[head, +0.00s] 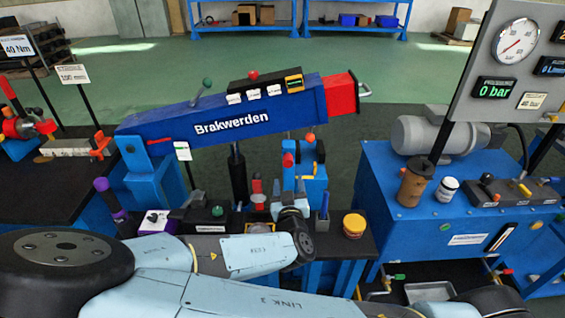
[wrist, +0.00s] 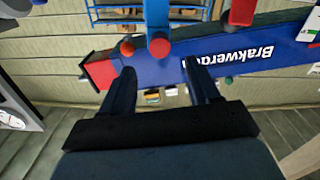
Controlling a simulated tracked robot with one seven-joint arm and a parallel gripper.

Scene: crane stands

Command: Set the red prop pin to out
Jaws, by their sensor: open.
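A small red knob (head: 288,160), which looks like the red prop pin, shows at the left side of a blue upright (head: 308,183) under the boom in the head view. How far it is drawn out I cannot tell. In the wrist view a blue bar (wrist: 157,18) with a red tip (wrist: 159,47) lies just beyond my fingertips, roughly in line with the gap; whether this is the same pin is unclear. My gripper (wrist: 160,68) is open, with nothing visible between its fingers. In the head view my own arm partly covers the area.
The blue Brakwerden boom (head: 260,115) with its red end (head: 341,92) spans above. A red-orange ball (wrist: 127,47) and a red handle (wrist: 238,14) flank the bar. A yellow-lidded jar (head: 354,225) stands on the dark bench. A blue pump unit (head: 420,235) is at the right.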

